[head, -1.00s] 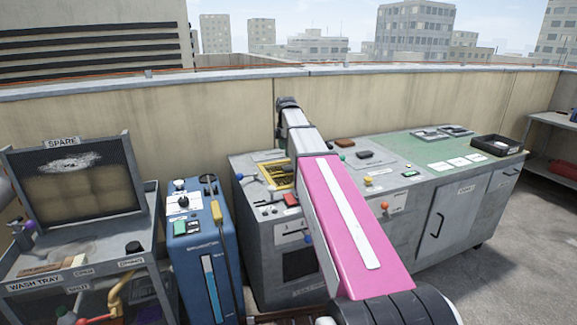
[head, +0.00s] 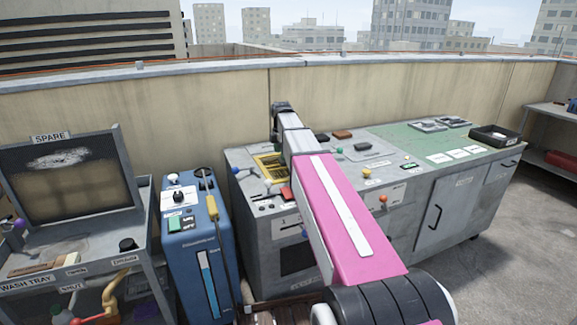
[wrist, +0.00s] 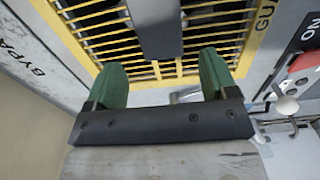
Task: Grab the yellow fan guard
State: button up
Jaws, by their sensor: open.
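The yellow fan guard (wrist: 110,46) is a slatted yellow grille over a dark opening, filling the upper middle of the wrist view. A grey bar (wrist: 155,28) runs across its middle. In the head view the guard (head: 267,166) sits in the top of the grey cabinet, partly hidden behind my arm. My gripper (wrist: 165,72) is open and empty, its two green fingertips apart and overlapping the guard's near edge in the wrist view. I cannot tell whether they touch it. In the head view my gripper's fingers are hidden by my arm.
The blue machine (head: 194,245) stands left of the grey cabinet (head: 262,215). A red switch (wrist: 306,64) and a white-knobbed lever (wrist: 287,105) are right of the guard. The green worktop (head: 415,145) extends right, with a black tray (head: 494,137). A wall runs behind.

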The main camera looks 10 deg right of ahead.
jog(key=shift+s+f, duration=0.1)
jog(key=shift+f, duration=1.9)
jog(key=c, duration=1.2)
jog(key=shift+r, duration=0.1)
jog(key=shift+c, duration=0.2)
